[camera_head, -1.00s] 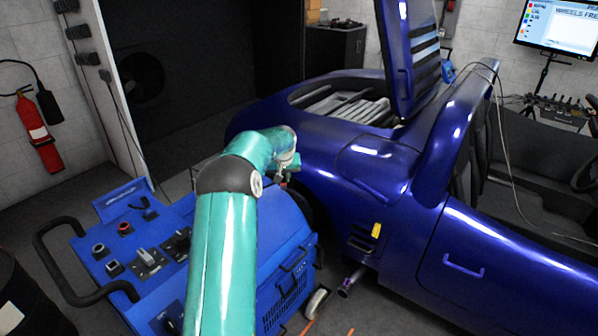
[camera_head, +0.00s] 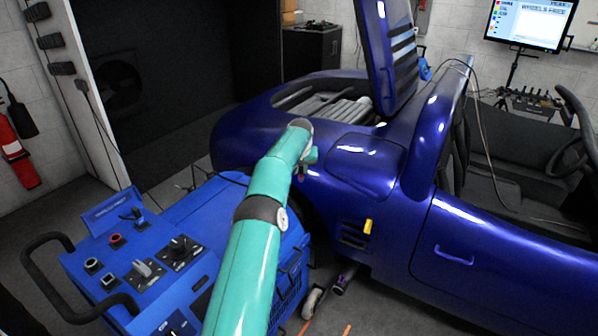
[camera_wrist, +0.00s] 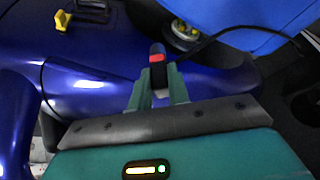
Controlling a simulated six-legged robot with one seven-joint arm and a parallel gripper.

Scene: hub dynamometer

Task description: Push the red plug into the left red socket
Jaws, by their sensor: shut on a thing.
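The red plug (camera_wrist: 157,58) is a dark body with a red band in the wrist view. My gripper (camera_wrist: 158,78) is shut on it, one teal finger on each side. A dark cable runs from near the plug towards the right. In the head view my gripper (camera_head: 304,170) shows small beside the blue car's rear flank, and the plug cannot be made out. I cannot identify the left red socket in either view. A round metal part with yellow bits (camera_wrist: 184,36) lies just beyond the plug, apparently near the blue cabinet.
The blue car (camera_head: 400,215) fills the right side, its rear lid raised. A blue machine cabinet (camera_head: 185,225) with knobs, a red-ringed button (camera_head: 115,240) and a black handle stands left of my arm. A yellow tab (camera_head: 367,227) sits on the car's side vent.

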